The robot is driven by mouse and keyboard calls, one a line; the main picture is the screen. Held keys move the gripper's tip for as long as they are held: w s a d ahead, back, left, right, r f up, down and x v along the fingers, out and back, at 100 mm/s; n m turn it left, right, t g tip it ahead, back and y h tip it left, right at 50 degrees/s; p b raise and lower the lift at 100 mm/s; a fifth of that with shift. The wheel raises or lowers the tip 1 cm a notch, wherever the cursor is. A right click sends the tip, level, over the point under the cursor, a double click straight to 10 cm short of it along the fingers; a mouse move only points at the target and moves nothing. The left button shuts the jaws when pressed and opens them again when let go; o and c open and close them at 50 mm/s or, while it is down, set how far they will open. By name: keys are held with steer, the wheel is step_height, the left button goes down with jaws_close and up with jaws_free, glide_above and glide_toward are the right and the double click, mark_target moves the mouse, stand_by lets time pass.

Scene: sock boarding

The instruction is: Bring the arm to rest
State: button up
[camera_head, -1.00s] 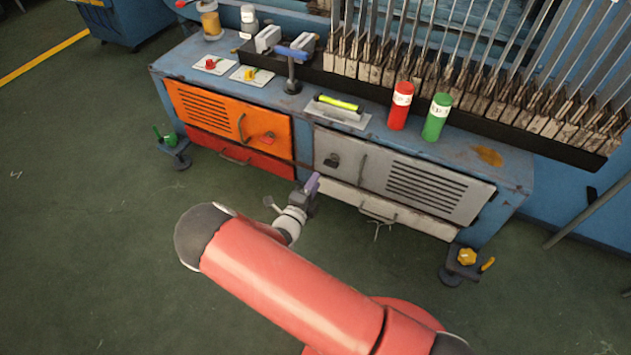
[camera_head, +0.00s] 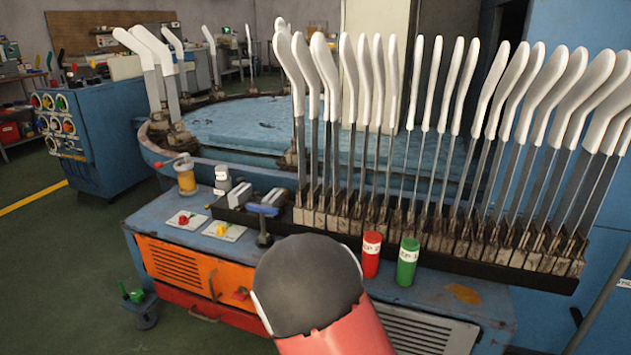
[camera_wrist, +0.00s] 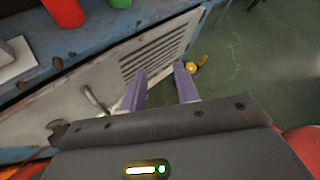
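My gripper (camera_wrist: 158,80) shows in the wrist view with its two purple fingers apart and nothing between them. It is in front of the bench's grey vented door (camera_wrist: 150,55), with the green floor beyond the fingers. In the head view my red arm with its dark rounded joint (camera_head: 308,280) fills the lower middle. It hides my gripper and part of the bench there.
The blue bench (camera_head: 485,300) carries a red bottle (camera_head: 371,255), a green bottle (camera_head: 407,262), two switch plates (camera_head: 224,231) and a blue-handled clamp (camera_head: 263,222). Behind stands a row of white sock forms (camera_head: 415,85). Open floor (camera_head: 60,265) lies left.

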steer(key=s+d+r+m+g+y, duration=0.4)
steer(key=s+d+r+m+y, duration=0.25)
steer(key=s+r+m, duration=0.6)
steer(key=s+a+r+m+t+y, duration=0.1)
steer(key=s+r+m+t+y, duration=0.3)
steer(key=s+m, duration=0.6)
step_height(320, 180, up, 2)
steer(key=m+y, duration=0.1)
steer(key=m, duration=0.3)
steer(key=shift+s+a+r+m+t, duration=0.15)
steer(key=shift+a+r+m+t, duration=0.05)
steer(key=shift+a+m+t, duration=0.15)
